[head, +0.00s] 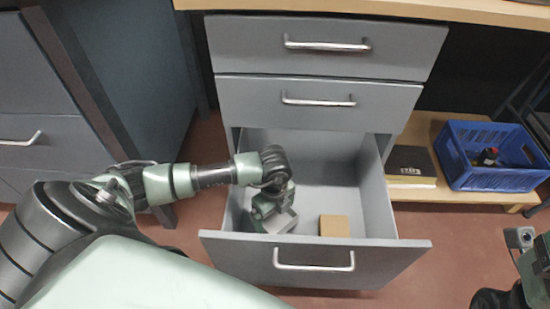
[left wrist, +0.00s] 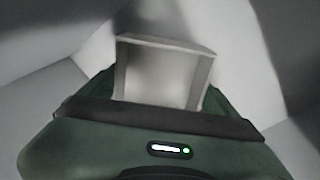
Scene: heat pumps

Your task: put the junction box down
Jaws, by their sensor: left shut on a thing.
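The junction box (head: 283,221) is a light grey box inside the open bottom drawer (head: 315,262), at the drawer's left front. My left gripper (head: 270,208) reaches down into the drawer and is shut on the box. In the left wrist view the junction box (left wrist: 163,75) sits between the dark fingers, with pale drawer walls around it. I cannot tell whether the box touches the drawer floor. Part of my right arm (head: 535,270) shows at the right edge, and its jaw state is unclear.
A small tan box (head: 334,226) lies in the drawer to the right of the junction box. Two shut drawers (head: 320,102) are above. A blue crate (head: 490,178) and a dark box (head: 410,162) stand on a low wooden shelf at right. The drawer's back is clear.

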